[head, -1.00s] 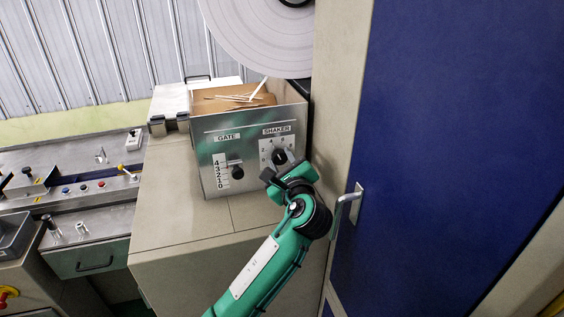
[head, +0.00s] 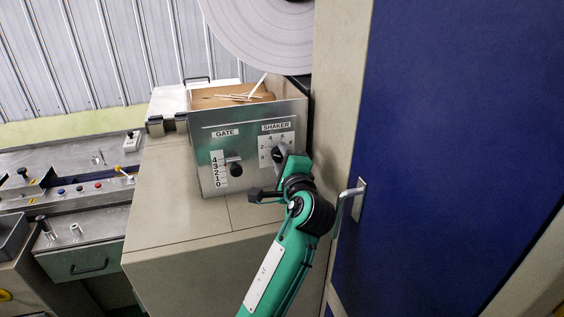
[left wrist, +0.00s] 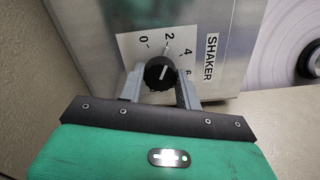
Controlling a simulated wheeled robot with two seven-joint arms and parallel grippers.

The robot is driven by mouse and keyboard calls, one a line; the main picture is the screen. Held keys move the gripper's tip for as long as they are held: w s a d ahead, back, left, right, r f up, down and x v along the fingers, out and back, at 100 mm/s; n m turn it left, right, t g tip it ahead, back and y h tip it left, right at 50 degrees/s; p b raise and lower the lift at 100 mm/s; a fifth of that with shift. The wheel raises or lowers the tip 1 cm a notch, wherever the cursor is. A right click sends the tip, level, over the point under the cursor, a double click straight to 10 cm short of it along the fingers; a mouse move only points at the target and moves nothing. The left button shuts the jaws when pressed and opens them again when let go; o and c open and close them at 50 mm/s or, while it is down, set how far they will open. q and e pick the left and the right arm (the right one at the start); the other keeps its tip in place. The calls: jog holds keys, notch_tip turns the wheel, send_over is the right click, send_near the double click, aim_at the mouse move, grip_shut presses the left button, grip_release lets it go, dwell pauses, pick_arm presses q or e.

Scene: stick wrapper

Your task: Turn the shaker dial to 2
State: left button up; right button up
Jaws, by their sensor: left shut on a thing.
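The shaker dial (head: 277,154) is a round black knob on a white scale plate marked with numbers, under the SHAKER label (head: 276,127). It sits on the front of a metal box (head: 217,142). In the left wrist view the dial (left wrist: 159,73) lies between the two grey fingers of my left gripper (left wrist: 160,88), which is shut on it. A short pale mark on the knob points roughly toward the 2. In the head view my left gripper (head: 281,164) partly covers the dial and the right of its scale. My right gripper is not in view.
The gate slider (head: 234,170) with its own scale is left of the dial. Sticks (head: 240,96) lie in the box top. A blue door (head: 460,130) with a metal handle (head: 349,197) stands close right of my arm. A white reel (head: 262,40) is above.

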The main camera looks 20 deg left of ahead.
pick_arm(q)
jog(key=shift+n, duration=0.4)
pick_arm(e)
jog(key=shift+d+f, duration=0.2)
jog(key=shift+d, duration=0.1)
pick_arm(q)
jog(key=o, duration=1)
jog(key=shift+f, duration=0.1)
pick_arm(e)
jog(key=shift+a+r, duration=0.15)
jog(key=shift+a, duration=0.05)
